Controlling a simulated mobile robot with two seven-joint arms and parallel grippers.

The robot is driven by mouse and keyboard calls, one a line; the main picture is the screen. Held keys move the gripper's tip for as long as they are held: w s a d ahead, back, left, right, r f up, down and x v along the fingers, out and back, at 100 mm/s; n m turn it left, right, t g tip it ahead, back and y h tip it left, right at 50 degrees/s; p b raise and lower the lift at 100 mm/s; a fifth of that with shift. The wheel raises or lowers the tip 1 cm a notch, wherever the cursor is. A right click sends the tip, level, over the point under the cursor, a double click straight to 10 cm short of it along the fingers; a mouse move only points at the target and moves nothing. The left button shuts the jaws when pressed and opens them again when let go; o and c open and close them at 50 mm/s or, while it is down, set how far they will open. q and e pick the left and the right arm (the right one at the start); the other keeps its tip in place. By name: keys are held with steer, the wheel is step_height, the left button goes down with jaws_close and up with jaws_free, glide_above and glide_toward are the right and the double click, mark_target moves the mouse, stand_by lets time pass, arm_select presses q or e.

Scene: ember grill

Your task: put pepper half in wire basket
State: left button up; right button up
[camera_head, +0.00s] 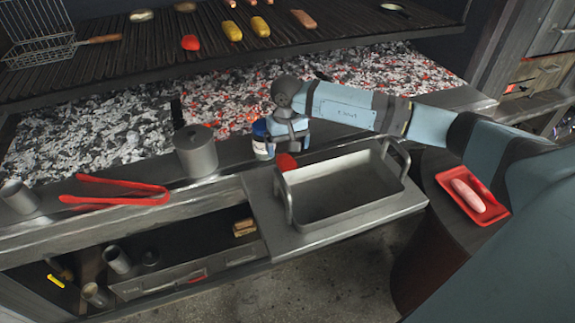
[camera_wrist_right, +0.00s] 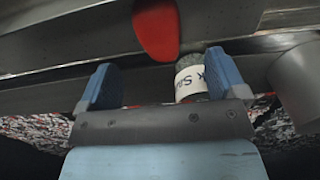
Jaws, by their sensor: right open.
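A red pepper half (camera_head: 286,162) lies at the left rim of the metal tray, just below my right gripper (camera_head: 288,145). In the right wrist view the pepper half (camera_wrist_right: 156,28) is just past the fingertips, roughly midway between them. My right gripper (camera_wrist_right: 158,70) is open and empty. A second red piece, like a pepper half (camera_head: 190,43), lies on the upper grill. The wire basket (camera_head: 38,38) with a wooden handle stands on the grill at the upper left; no pepper shows in it. My left gripper is not in view.
A labelled jar (camera_head: 262,140) stands close to my right gripper; in the wrist view the jar (camera_wrist_right: 190,80) is by the right finger. A metal tray (camera_head: 335,213), a steel pot (camera_head: 196,155) and red tongs (camera_head: 115,191) are around. Glowing embers (camera_head: 110,125) lie behind the ledge.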

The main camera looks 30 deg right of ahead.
mark_target(288, 161)
steer(key=shift+d+f+p, duration=0.1)
steer(key=shift+f+p, duration=0.3)
steer(key=shift+f, duration=2.8)
steer(key=c, duration=1)
